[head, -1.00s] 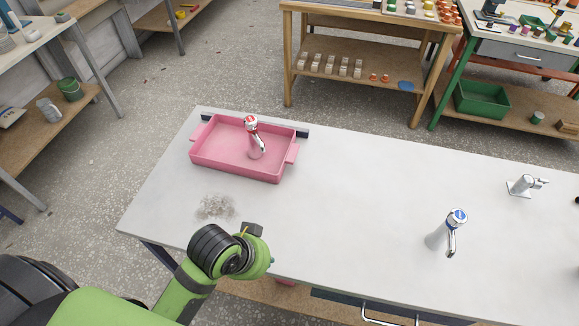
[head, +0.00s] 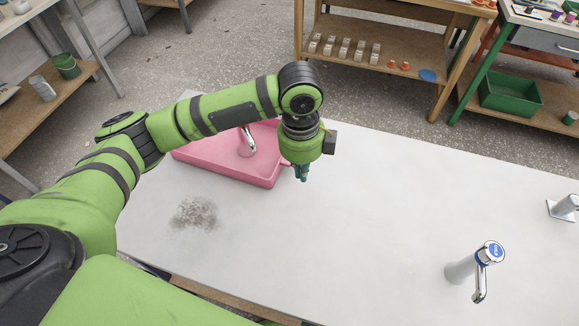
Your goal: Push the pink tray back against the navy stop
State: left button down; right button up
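The pink tray (head: 225,168) lies on the white table at its far left, partly hidden behind my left arm. A chrome tap (head: 247,143) stands inside the tray's outline, its top hidden by the arm. My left gripper (head: 302,175) points down at the tray's right end, close to the right handle. Its fingers look close together, but I cannot tell whether they are shut or whether they touch the tray. The navy stop is hidden behind my arm. My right gripper is not in view.
A chrome tap with a blue cap (head: 474,268) stands at the table's front right, and another tap (head: 565,208) at the right edge. A grey smudge (head: 194,213) marks the table before the tray. The table's middle (head: 390,200) is clear.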

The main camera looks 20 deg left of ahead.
aim_at(277, 179)
pick_arm(q)
jog(key=shift+y, duration=0.3)
jog(key=f, duration=0.3)
jog(key=a+f+p, duration=0.1)
jog(key=f, duration=0.2)
jog(key=w+f, duration=0.1)
jog(key=f, duration=0.2)
jog(key=shift+w+a+p, duration=0.1)
jog(key=shift+a+p, duration=0.3)
jog(key=a, duration=0.1)
jog(key=w+a+p, duration=0.1)
jog(key=a, duration=0.1)
jog(key=shift+w+r, duration=0.15)
jog(key=shift+w, duration=0.05)
jog(key=shift+w+a, duration=0.15)
jog(key=shift+a, duration=0.2)
jog(key=shift+w+a+p, duration=0.2)
jog(key=shift+a+p, duration=0.15)
jog(key=shift+a, duration=0.1)
jog(key=shift+w+a+p, duration=0.2)
jog(key=shift+a+p, duration=0.1)
jog(key=shift+a, duration=0.25)
